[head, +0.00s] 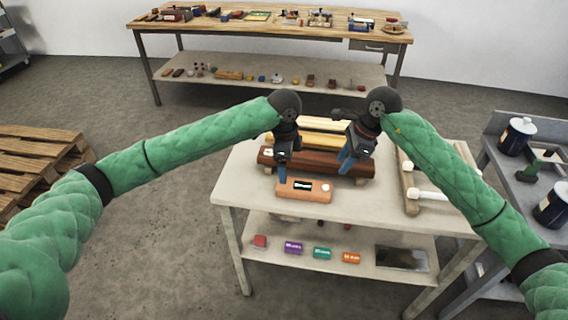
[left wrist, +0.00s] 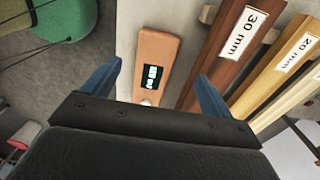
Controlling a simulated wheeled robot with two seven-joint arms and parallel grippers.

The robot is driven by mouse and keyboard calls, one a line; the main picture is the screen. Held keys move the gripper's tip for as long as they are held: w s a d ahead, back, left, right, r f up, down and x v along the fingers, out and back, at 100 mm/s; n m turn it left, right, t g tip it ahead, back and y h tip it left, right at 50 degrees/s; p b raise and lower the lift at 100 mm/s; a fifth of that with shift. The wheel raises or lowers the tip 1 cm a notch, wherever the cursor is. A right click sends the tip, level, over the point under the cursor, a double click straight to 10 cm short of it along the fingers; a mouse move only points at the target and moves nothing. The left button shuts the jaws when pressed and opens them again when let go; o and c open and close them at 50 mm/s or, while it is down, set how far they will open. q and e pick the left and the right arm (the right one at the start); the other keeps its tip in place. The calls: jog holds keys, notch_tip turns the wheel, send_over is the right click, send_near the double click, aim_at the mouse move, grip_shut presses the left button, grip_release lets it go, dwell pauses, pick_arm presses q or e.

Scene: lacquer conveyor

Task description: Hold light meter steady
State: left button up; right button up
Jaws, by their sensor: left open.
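The light meter is an orange box (head: 317,195) with a small dark display, lying near the front edge of the pale table. It also shows in the left wrist view (left wrist: 153,42), with lit figures on its display. My left gripper (head: 283,172) is just above its left end in the head view. In the left wrist view the open blue fingers (left wrist: 157,75) stand on either side of the meter, apart from it. My right gripper (head: 344,166) hangs over the brown bar, right of the meter; its finger gap cannot be made out.
A brown bar marked 30 mm (left wrist: 238,40) and a paler bar marked 20 mm (left wrist: 290,70) lie behind the meter. A wooden frame with white rollers (head: 433,195) is at the right. Small coloured boxes (head: 293,247) sit on the lower shelf.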

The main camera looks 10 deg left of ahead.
aim_at(304, 189)
pick_arm(q)
jog(key=shift+s+a+f, duration=0.15)
jog(key=shift+a+f, duration=0.15)
jog(key=shift+f, duration=3.75)
jog(key=c, duration=1)
jog(key=shift+c, duration=1)
pick_arm(e)
jog(key=shift+c, duration=1)
grip_shut()
